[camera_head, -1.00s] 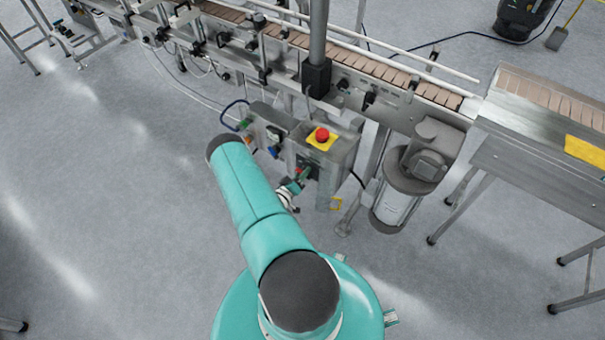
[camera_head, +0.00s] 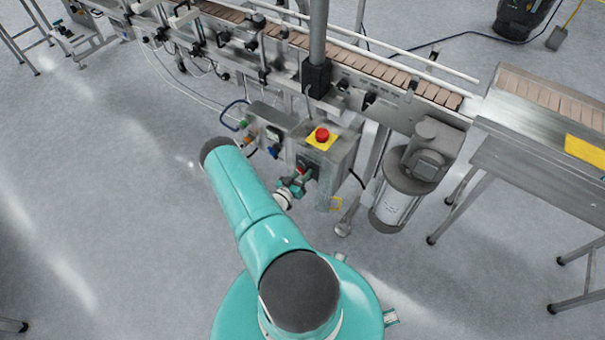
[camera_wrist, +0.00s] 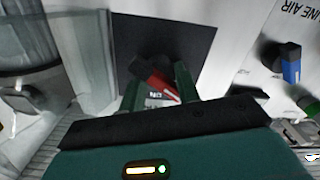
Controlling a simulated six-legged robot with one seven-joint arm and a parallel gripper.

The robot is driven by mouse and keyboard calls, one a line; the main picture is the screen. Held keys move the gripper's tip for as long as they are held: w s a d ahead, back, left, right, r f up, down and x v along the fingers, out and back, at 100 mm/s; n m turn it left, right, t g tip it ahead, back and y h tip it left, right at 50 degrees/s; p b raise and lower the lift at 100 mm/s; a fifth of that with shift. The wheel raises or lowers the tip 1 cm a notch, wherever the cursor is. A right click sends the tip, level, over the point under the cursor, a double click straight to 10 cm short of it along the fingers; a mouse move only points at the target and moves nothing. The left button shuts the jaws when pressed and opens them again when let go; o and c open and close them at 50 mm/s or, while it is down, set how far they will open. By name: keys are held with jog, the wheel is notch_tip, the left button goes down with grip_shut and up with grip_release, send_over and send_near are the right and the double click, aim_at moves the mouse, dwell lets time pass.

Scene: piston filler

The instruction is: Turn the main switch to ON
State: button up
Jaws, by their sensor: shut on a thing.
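The main switch has a red handle (camera_wrist: 160,86) on a dark square plate (camera_wrist: 205,42) in the wrist view. My gripper (camera_wrist: 157,88) has its two green fingers on either side of the handle, shut on it. The handle lies slanted between the fingers.
A red emergency stop button (camera_head: 321,135) on a yellow plate tops the box. Blue and green air fittings (camera_wrist: 291,70) sit beside the switch plate. A conveyor (camera_head: 400,75) runs behind, and a motor (camera_head: 425,160) stands right. The floor at left is clear.

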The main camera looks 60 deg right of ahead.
jog(key=m, duration=0.6)
jog(key=shift+r, duration=0.1)
jog(key=m, duration=0.5)
jog(key=shift+s+m, duration=0.1)
jog(key=shift+m, duration=0.4)
jog(key=o, duration=1)
jog(key=shift+a, duration=0.1)
jog(key=a, duration=0.4)
jog(key=w+a, duration=0.1)
jog(key=a, duration=0.4)
jog(key=w+a, duration=0.1)
jog(key=a, duration=0.3)
jog(key=shift+a, duration=0.25)
jog(key=shift+w, duration=0.1)
